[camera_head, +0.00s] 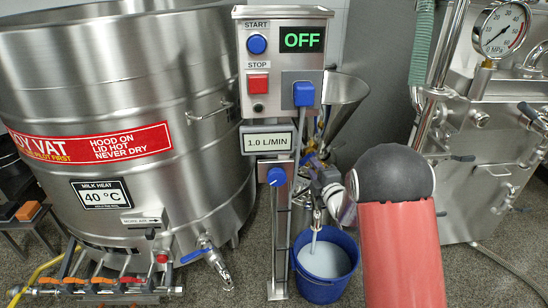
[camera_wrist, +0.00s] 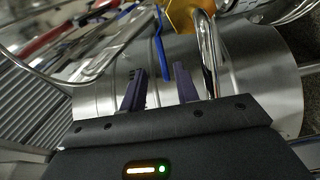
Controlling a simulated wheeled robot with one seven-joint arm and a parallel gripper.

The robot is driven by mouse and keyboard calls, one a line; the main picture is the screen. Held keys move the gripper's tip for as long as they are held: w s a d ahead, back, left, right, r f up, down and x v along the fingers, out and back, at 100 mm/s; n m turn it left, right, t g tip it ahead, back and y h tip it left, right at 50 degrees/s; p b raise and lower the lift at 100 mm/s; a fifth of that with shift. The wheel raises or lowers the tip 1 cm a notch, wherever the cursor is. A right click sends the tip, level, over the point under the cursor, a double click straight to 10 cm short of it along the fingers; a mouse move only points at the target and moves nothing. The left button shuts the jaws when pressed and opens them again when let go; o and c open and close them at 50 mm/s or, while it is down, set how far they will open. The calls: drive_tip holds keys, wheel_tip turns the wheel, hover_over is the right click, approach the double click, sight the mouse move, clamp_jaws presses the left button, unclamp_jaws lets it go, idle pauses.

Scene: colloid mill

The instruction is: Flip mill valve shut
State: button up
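In the wrist view, a blue lever handle (camera_wrist: 160,45) stands beside a brass hexagonal fitting (camera_wrist: 188,14), which looks like the mill valve. A bent steel pipe (camera_wrist: 207,50) runs down from near the brass part. My gripper (camera_wrist: 160,82) is open, its two dark fingers apart with nothing gripped between them. In the head view, the mill's steel funnel (camera_head: 343,97) shows behind the control post. My arm and gripper hide much of the mill and its valve there.
The control box (camera_head: 284,60) reads OFF, with a flow display (camera_head: 268,141) of 1.0 L/MIN below. A blue bucket (camera_head: 322,284) of whitish liquid stands on the floor below my gripper. A large steel vat (camera_head: 110,80) fills the left; a steel machine (camera_head: 480,190) stands right.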

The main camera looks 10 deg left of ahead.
sight(303, 159)
drive_tip(key=shift+w+a+f+n, duration=0.15)
drive_tip(key=shift+a+f+n, duration=0.05)
drive_tip(key=shift+a+n, duration=0.1)
drive_tip(key=shift+w+a, duration=0.2)
drive_tip(key=shift+w, duration=0.1)
drive_tip(key=p+x, duration=0.1)
drive_tip(key=x, duration=0.5)
drive_tip(key=shift+w+a, duration=0.2)
drive_tip(key=shift+w, duration=0.1)
clamp_jaws()
